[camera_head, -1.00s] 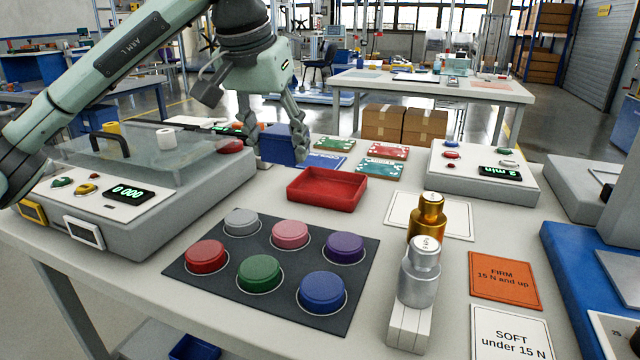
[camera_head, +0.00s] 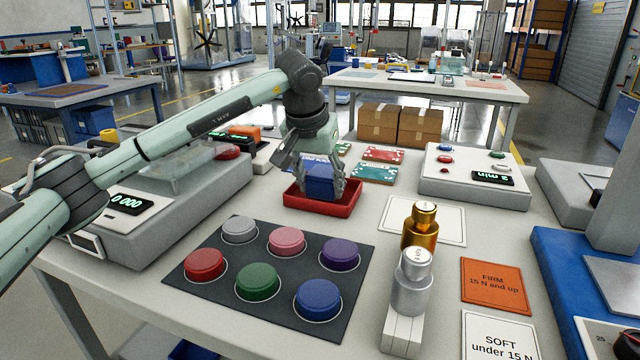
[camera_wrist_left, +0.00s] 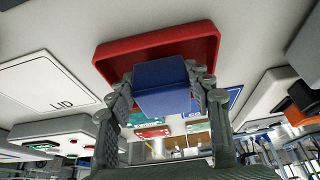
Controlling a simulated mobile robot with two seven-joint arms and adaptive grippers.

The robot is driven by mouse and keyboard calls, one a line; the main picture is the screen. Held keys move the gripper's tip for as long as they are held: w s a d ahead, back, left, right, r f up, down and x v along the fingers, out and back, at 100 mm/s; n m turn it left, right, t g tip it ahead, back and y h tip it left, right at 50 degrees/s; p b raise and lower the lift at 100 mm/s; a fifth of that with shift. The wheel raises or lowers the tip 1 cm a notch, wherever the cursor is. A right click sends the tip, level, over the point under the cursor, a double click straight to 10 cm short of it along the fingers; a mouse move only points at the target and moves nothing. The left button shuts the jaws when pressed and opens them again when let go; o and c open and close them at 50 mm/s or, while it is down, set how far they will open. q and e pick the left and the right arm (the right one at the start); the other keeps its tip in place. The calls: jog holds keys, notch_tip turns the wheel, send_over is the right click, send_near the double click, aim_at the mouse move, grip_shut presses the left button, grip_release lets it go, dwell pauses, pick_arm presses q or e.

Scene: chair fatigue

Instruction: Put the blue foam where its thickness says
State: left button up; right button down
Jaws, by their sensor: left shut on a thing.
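The blue foam (camera_head: 320,178) is a small blue block held between the fingers of my left gripper (camera_head: 317,188). It is over or just inside the red tray (camera_head: 322,211); I cannot tell if it touches the tray floor. In the left wrist view the foam (camera_wrist_left: 162,90) sits between both fingertips (camera_wrist_left: 163,80), with the red tray (camera_wrist_left: 160,44) behind it. A blue card (camera_wrist_left: 228,100) is partly hidden by the gripper. A green card (camera_head: 343,148), a red card (camera_head: 384,153) and a teal card (camera_head: 374,173) lie behind the tray. My right gripper is not in view.
A dark mat (camera_head: 216,279) with several coloured discs lies in front of the tray. Gold (camera_head: 421,226) and silver (camera_head: 412,281) weights stand to its right. A grey machine (camera_head: 180,215) is at left, a timer box (camera_head: 472,187) at right. FIRM (camera_head: 494,284) and SOFT (camera_head: 497,340) cards lie at right.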

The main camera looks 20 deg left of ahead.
pick_arm(q)
jog(key=shift+f, duration=0.4)
jog(key=o, duration=1.1)
jog(key=shift+f, duration=0.1)
